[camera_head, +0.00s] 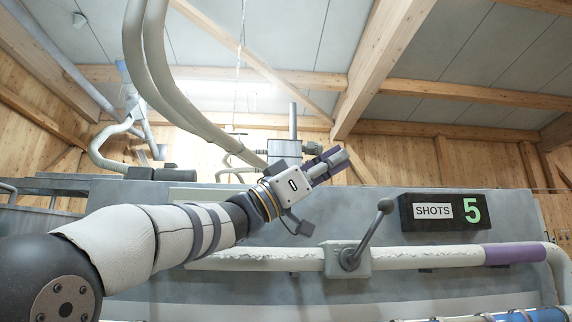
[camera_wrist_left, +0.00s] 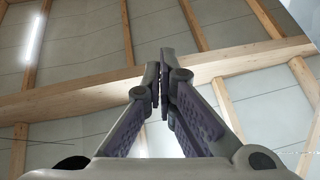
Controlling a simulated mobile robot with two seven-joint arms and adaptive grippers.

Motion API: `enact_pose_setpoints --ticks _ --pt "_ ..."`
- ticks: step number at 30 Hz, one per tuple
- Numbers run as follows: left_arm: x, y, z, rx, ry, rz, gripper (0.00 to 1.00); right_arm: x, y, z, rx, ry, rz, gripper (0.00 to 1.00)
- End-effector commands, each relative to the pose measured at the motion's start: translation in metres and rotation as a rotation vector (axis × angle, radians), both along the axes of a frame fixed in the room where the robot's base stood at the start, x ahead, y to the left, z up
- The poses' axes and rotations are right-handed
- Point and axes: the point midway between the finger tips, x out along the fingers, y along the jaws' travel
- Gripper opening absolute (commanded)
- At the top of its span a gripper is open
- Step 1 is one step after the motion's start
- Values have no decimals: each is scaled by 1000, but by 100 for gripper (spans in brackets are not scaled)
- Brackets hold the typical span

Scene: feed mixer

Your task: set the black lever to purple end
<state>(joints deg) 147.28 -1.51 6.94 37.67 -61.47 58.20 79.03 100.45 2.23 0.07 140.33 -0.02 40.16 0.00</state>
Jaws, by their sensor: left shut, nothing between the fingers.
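The black lever (camera_head: 371,229) has a round knob and rises from a grey block (camera_head: 347,259) on a white horizontal rail (camera_head: 425,257). It leans up and to the right. The purple end (camera_head: 514,253) is a purple band on the rail, well to the right of the block. My left gripper (camera_head: 340,163) is above and left of the lever, apart from it, pointing up and right. Its fingers are shut with nothing between them; they also show closed in the left wrist view (camera_wrist_left: 160,85), against the ceiling. My right gripper is not in view.
A black display box (camera_head: 443,212) reading "SHOTS 5" is mounted on the grey panel behind the rail, right of the lever. Thick pale hoses (camera_head: 185,85) hang at upper left. A blue tube (camera_head: 535,315) lies below the rail at lower right.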

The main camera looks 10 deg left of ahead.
Motion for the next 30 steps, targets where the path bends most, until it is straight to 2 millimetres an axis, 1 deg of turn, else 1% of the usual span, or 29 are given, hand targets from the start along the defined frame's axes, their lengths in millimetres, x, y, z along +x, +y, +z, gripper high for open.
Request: enact_pose_setpoints --ticks 1,3,6,9,12,16,30 --pt "8 8 -17 3 29 -1 0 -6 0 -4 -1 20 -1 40" --pt "-2 24 -14 3 23 -1 0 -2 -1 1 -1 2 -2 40" --pt "-9 43 -15 2 25 -2 0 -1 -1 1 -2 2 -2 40" --pt "-14 57 -16 4 25 -2 0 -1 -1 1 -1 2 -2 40" --pt "-17 65 -17 4 27 -3 0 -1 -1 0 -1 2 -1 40" --pt "-19 68 -17 4 27 -4 0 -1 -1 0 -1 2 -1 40" --pt "-19 68 -17 5 26 -3 0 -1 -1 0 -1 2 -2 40"
